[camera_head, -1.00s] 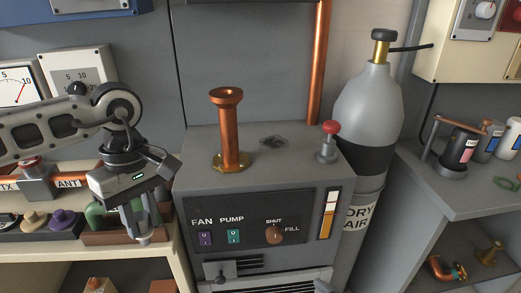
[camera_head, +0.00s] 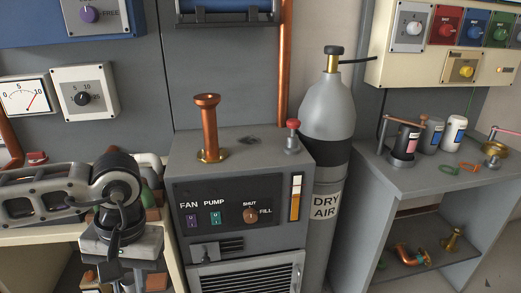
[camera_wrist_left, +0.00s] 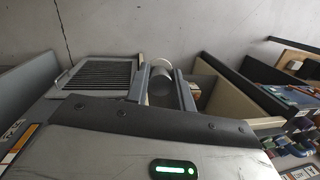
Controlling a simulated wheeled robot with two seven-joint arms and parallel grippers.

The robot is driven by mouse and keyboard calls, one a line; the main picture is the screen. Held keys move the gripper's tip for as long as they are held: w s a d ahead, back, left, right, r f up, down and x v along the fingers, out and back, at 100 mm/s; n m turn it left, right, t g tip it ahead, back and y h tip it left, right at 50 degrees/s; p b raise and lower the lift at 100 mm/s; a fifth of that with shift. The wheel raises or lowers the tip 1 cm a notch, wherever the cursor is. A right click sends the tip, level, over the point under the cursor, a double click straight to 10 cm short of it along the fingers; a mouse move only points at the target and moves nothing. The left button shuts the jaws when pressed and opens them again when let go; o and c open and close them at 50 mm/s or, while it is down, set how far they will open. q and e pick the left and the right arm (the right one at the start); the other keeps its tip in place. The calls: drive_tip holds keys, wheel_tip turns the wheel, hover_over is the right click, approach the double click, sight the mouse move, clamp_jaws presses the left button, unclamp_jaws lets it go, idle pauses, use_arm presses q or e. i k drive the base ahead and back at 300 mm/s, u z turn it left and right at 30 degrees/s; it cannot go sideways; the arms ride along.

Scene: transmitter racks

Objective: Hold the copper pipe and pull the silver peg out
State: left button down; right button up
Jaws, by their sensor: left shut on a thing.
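My left gripper (camera_head: 124,287) is low at the left in the head view, its fingers cut off by the bottom edge. In the left wrist view its two fingers (camera_wrist_left: 161,90) are shut on a silver-grey cylinder (camera_wrist_left: 160,80), seen nearly end-on with a pale ring behind it. I cannot tell for sure that this is the silver peg. A copper pipe (camera_head: 209,130) with a flared top stands upright on a brass flange on the grey cabinet, to the right of my left gripper and apart from it. No silver peg shows in it. My right gripper is out of view.
The grey cabinet (camera_head: 240,162) has switches, a red-topped valve (camera_head: 292,137) and a grille. A grey gas bottle (camera_head: 340,105) stands to its right. The right bench (camera_head: 441,182) holds canisters, with brass and copper fittings (camera_head: 411,256) on its shelf. A cream bench (camera_head: 62,236) lies left.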

sight(207, 103)
drive_tip(key=z, duration=0.4)
drive_tip(key=i, duration=0.45)
drive_tip(key=z, duration=0.25)
